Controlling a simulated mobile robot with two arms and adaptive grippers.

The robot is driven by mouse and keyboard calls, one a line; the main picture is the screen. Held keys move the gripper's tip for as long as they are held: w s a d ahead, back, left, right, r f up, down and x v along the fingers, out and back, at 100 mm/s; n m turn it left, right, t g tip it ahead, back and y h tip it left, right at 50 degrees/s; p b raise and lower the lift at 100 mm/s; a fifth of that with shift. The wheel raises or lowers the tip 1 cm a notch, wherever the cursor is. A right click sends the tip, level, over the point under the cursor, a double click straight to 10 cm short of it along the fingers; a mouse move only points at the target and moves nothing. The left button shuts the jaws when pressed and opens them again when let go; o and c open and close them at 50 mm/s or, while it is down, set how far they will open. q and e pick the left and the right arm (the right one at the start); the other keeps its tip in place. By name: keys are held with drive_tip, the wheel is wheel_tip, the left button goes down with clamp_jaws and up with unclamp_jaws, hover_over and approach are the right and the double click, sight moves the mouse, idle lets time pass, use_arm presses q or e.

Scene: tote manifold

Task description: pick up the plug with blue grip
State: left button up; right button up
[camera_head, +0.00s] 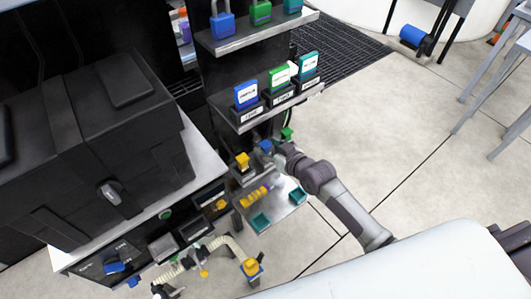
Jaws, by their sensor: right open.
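A small blue-gripped piece (265,146), which looks like the plug with the blue grip, is at the lower shelf level, just below the row of labelled blocks. My right arm reaches in from the lower right, and its open gripper (276,153) is right beside the blue piece. The gripper partly covers that spot, and I cannot tell whether the fingers touch the piece. A yellow-gripped piece (243,161) stands just to the left, and a green one (287,133) shows behind to the right. My left gripper is not seen.
The shelf (262,117) with blue, green and teal labelled blocks overhangs the gripper area. A lower tray (280,209) holds a yellow coil and teal bins. A beige hose (225,241) lies at the bottom. A black case stands left.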

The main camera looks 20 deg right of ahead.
drive_tip(key=shift+x, duration=1)
drive_tip(key=shift+c, duration=0.3)
clamp_jaws()
drive_tip(key=shift+r, duration=0.1)
wheel_tip(320, 180, up, 4)
drive_tip(key=shift+r+p, duration=0.15)
drive_tip(key=shift+p, duration=0.2)
drive_tip(key=s+r+p, duration=0.1)
drive_tip(key=s+r, duration=0.5)
drive_tip(key=s, duration=0.5)
drive_tip(key=shift+s+d+r, duration=0.25)
drive_tip(key=shift+s+d, duration=0.15)
drive_tip(key=shift+d, duration=0.05)
